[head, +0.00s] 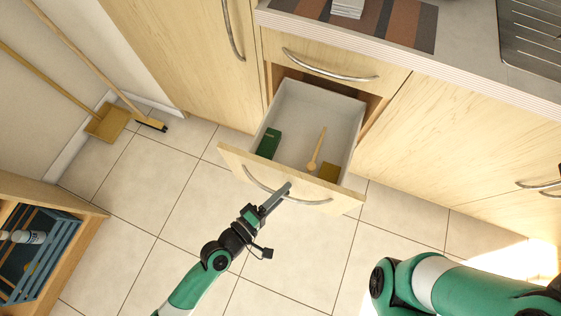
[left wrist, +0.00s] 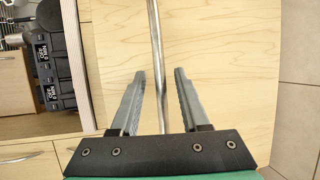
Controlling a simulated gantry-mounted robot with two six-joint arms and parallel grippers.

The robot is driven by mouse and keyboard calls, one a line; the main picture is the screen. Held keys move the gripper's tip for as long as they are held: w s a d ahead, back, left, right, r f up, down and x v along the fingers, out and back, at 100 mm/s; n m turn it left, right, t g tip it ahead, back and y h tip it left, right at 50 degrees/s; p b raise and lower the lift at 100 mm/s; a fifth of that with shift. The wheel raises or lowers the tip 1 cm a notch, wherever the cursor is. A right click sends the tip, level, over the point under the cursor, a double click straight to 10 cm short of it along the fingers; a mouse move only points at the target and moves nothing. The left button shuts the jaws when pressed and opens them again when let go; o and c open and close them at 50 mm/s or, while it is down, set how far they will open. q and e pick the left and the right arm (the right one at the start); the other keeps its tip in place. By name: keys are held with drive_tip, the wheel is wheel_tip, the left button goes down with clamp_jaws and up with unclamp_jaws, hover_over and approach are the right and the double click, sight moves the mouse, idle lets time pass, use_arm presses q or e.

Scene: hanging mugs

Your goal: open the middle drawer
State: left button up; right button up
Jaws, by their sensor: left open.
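The drawer (head: 232,158) below the top drawer is pulled well out of the wooden cabinet. Its white interior holds a green box (head: 268,143), a wooden spoon (head: 316,150) and a yellowish block (head: 328,172). A curved metal handle (head: 259,184) is on its front. My left gripper (head: 287,188) is at this handle. In the left wrist view, the handle bar (left wrist: 154,40) runs between the two open fingers of my left gripper (left wrist: 160,75), with gaps on both sides. My right arm shows at the lower right, but its gripper is out of view.
The top drawer (head: 300,52) is closed above. A countertop (head: 470,75) runs along the top right. A broom (head: 150,123) and a dustpan (head: 107,124) lean at the left wall. A low shelf with a blue crate (head: 52,258) stands at lower left. The tiled floor between is clear.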

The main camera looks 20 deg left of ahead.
use_arm(q)
drive_tip(key=b+v, duration=0.3)
drive_tip(key=v, duration=0.8)
drive_tip(key=shift+s+a, duration=0.15)
drive_tip(key=shift+s, duration=0.1)
drive_tip(key=shift+r, duration=0.15)
